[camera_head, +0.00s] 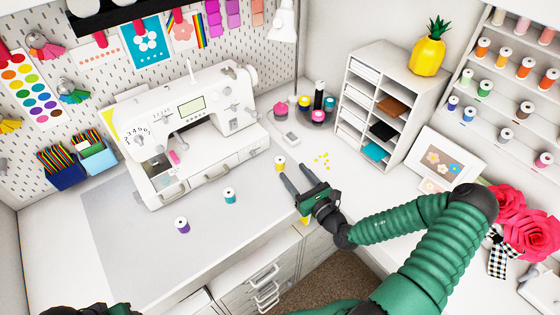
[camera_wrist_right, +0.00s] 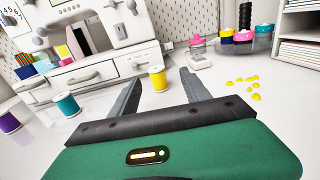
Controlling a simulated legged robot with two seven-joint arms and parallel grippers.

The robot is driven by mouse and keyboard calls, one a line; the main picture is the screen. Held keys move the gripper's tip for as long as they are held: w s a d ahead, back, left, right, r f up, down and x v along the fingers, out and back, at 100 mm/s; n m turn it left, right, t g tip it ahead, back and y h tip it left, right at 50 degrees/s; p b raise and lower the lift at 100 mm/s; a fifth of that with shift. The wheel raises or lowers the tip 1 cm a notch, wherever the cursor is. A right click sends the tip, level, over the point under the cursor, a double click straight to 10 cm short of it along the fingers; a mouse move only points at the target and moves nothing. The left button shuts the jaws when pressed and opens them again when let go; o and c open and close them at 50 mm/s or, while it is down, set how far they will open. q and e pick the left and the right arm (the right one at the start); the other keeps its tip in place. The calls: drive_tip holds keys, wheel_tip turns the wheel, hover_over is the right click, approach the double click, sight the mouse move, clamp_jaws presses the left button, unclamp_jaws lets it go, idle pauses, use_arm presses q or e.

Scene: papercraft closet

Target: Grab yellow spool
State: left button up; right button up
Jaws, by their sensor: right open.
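The yellow spool (camera_head: 280,163) stands upright on the white table, in front of the right end of the sewing machine. In the right wrist view the yellow spool (camera_wrist_right: 158,78) shows ahead of my right gripper (camera_wrist_right: 160,92), just past the fingertips and in line with the space between them. My right gripper (camera_head: 298,174) is open and empty, low over the table, its fingers pointing toward the spool. A dark piece at the bottom left of the head view may be part of my left arm; my left gripper's fingers do not show.
A blue spool (camera_head: 229,195) and a purple spool (camera_head: 182,225) stand left of the yellow one. The sewing machine (camera_head: 190,125) is behind. Yellow bits (camera_head: 322,160) lie to the right. A white shelf unit (camera_head: 385,105) stands at the back right.

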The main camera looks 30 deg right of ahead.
sight(283, 163)
drive_tip(key=w, duration=0.7)
drive_tip(key=shift+w+a+p, duration=0.35)
drive_tip(key=shift+a+p, duration=0.05)
drive_tip(key=shift+w+d+f, duration=0.1)
drive_tip(key=shift+w, duration=0.2)
drive_tip(key=shift+s+d, duration=0.15)
drive_tip(key=c, duration=0.5)
clamp_jaws()
